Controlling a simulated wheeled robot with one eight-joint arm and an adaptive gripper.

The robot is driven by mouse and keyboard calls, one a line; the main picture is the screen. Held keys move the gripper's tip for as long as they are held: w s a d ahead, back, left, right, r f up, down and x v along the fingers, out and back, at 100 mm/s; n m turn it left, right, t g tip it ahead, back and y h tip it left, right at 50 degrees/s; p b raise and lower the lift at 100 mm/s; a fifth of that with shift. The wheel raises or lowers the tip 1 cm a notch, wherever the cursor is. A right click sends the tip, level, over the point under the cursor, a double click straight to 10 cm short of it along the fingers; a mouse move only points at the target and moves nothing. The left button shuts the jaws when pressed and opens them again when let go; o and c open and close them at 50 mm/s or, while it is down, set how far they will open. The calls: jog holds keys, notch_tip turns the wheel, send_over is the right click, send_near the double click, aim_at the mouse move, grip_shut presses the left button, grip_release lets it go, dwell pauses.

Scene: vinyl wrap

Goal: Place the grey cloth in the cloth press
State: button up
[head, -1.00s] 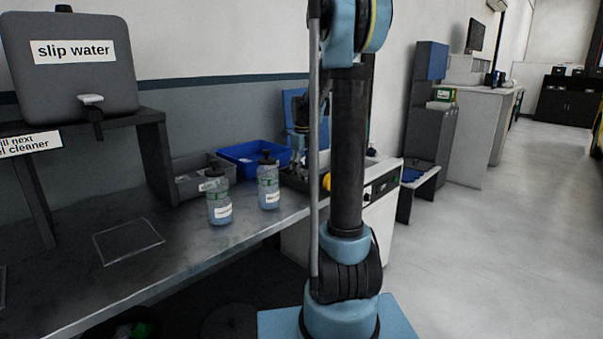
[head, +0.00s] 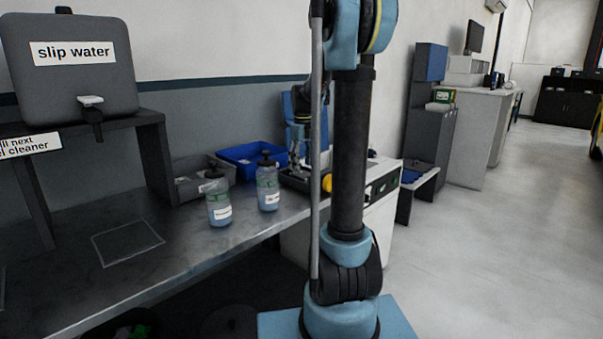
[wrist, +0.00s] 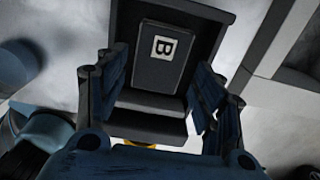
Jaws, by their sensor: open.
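My gripper (wrist: 155,85) is open in the wrist view, its two blue-grey fingers apart. Between and beyond them is a dark open tray (wrist: 150,125) holding a grey block marked "B" (wrist: 160,70). I see no cloth held between the fingers. In the head view my gripper (head: 297,152) is over the dark tray-like top of a white machine (head: 378,212) with a yellow knob (head: 327,183). This may be the cloth press, but I cannot tell for certain. My arm hides part of it. I cannot make out the grey cloth in either view.
A "slip water" tank (head: 75,75) stands on a shelf at left. The floor at right is clear.

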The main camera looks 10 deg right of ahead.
aim_at(302, 174)
notch_tip(302, 174, up, 8)
jog(key=f, duration=0.1)
jog(key=s+n, duration=0.7)
jog(key=s, duration=0.3)
jog(key=s+f+n+t, duration=0.1)
jog(key=s+f+n, duration=0.8)
jog(key=s+n, duration=0.2)
jog(key=s+f+n+t, duration=0.1)
jog(key=s+f+n, duration=0.9)
jog(key=s, duration=0.4)
jog(key=shift+f+n, duration=0.3)
jog(key=shift+n, duration=0.2)
jog(key=shift+a, duration=0.1)
jog(key=shift+w+f, duration=0.2)
jog(key=shift+w, duration=0.3)
